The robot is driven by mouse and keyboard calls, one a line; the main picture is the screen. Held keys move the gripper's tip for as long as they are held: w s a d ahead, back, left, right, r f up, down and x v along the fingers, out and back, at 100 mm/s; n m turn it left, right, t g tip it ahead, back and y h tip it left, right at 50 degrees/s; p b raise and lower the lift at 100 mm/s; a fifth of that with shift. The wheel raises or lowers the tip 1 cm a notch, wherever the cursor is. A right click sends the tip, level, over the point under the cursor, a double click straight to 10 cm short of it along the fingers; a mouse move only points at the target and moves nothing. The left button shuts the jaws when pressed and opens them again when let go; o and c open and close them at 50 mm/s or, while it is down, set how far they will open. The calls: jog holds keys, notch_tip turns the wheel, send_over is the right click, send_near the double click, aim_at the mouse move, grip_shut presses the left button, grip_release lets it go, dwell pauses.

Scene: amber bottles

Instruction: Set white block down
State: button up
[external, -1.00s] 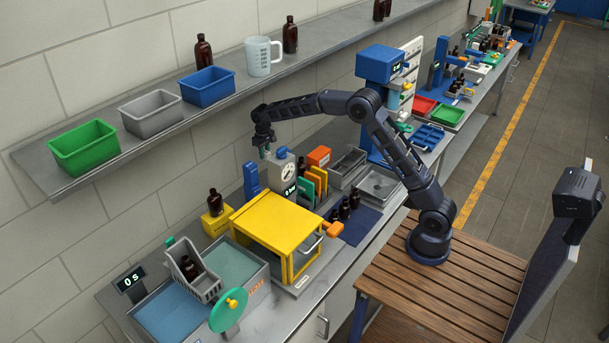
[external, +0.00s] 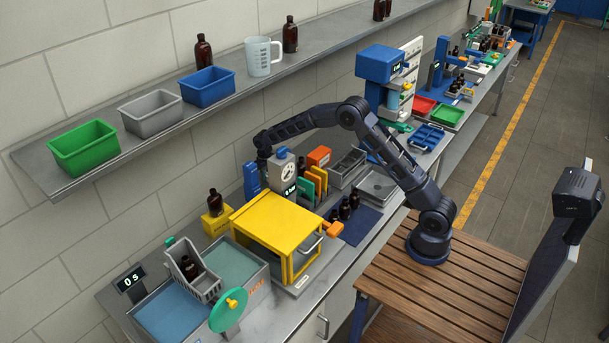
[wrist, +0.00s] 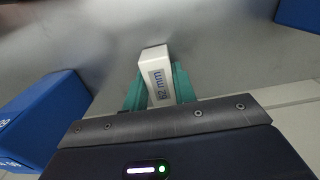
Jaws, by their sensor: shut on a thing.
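In the wrist view the white block (wrist: 155,73), marked "62 mm", sits between the green fingertips of my gripper (wrist: 158,88). My gripper is shut on it, and a grey metal surface (wrist: 215,45) lies beyond.
A blue stand (external: 252,180) is close on the left, and a blue body (wrist: 40,118) shows at the left in the wrist view. A blue corner (wrist: 298,14) is at upper right. Coloured plates (external: 313,183) and a yellow box (external: 277,222) stand nearby.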

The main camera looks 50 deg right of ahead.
jog(key=shift+f, duration=0.1)
jog(key=o, duration=1)
notch_tip(320, 180, up, 12)
jog(key=r, duration=0.1)
jog(key=s+d+r+t, duration=0.1)
jog(key=s+d+r, duration=0.3)
jog(key=s+r, duration=0.8)
jog(key=s+d+r+t, duration=0.1)
jog(key=s+d+r, duration=0.3)
jog(key=s+r, duration=0.85)
jog(key=s+d+f+t, duration=0.1)
jog(key=s+f, duration=0.1)
jog(key=s, duration=1)
jog(key=s+d+f, duration=0.1)
jog(key=s+f, duration=0.2)
jog(key=s, duration=0.8)
jog(key=s+d+f+t, duration=0.1)
jog(key=s+d+f, duration=0.1)
jog(key=s, duration=1)
jog(key=shift+s+f+t, duration=0.3)
jog(key=shift+f, duration=0.45)
